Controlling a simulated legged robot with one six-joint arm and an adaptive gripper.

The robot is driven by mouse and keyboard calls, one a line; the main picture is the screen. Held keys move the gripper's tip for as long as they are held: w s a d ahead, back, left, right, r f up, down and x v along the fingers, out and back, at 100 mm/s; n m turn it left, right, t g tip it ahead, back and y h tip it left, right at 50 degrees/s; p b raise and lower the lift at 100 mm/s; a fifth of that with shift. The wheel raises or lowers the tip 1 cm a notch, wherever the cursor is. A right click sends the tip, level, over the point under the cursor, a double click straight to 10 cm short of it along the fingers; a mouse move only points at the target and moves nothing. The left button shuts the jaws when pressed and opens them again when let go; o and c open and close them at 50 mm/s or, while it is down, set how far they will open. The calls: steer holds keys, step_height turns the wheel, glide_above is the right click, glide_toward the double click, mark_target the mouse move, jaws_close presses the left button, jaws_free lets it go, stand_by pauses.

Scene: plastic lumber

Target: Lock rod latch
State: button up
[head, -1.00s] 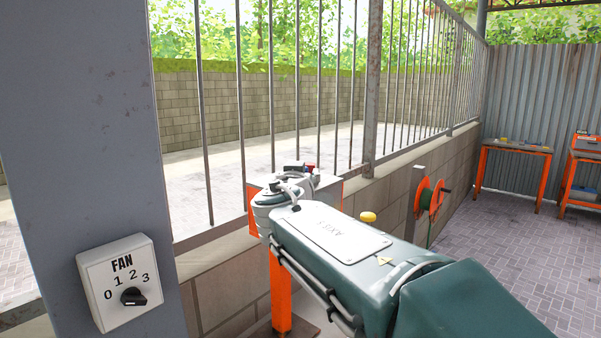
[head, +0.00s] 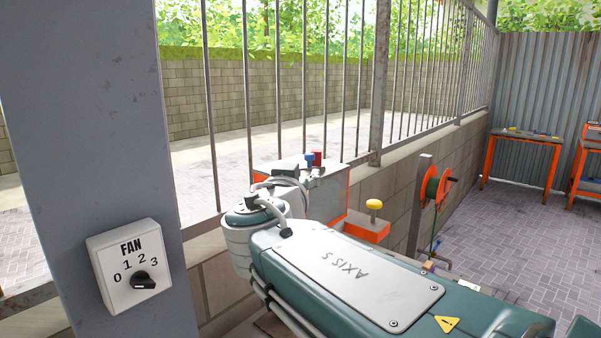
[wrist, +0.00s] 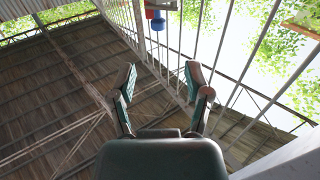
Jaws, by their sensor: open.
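I cannot make out a rod latch in either view. My gripper (wrist: 160,82) is open and empty in the wrist view, its two fingers spread apart with nothing between them. In the head view my arm fills the lower right and reaches toward the railing; I cannot make out the gripper's fingers there.
An orange-and-white box (head: 331,190) with a red and a blue knob stands behind my arm by the barred railing (head: 385,85). Nearby are a yellow button (head: 374,204) and a hose reel (head: 437,187). A fan switch (head: 130,267) is on the left post. Paved floor lies open at right.

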mark_target(308, 154)
steer(key=w+a+m+g+h, duration=0.2)
steer(key=a+m+h, duration=0.2)
steer(key=h, duration=0.2)
steer(key=shift+m, duration=0.3)
steer(key=x, duration=1)
steer(key=shift+w+d+f, duration=0.1)
steer(key=shift+w+d, duration=0.2)
steer(key=shift+d, duration=0.1)
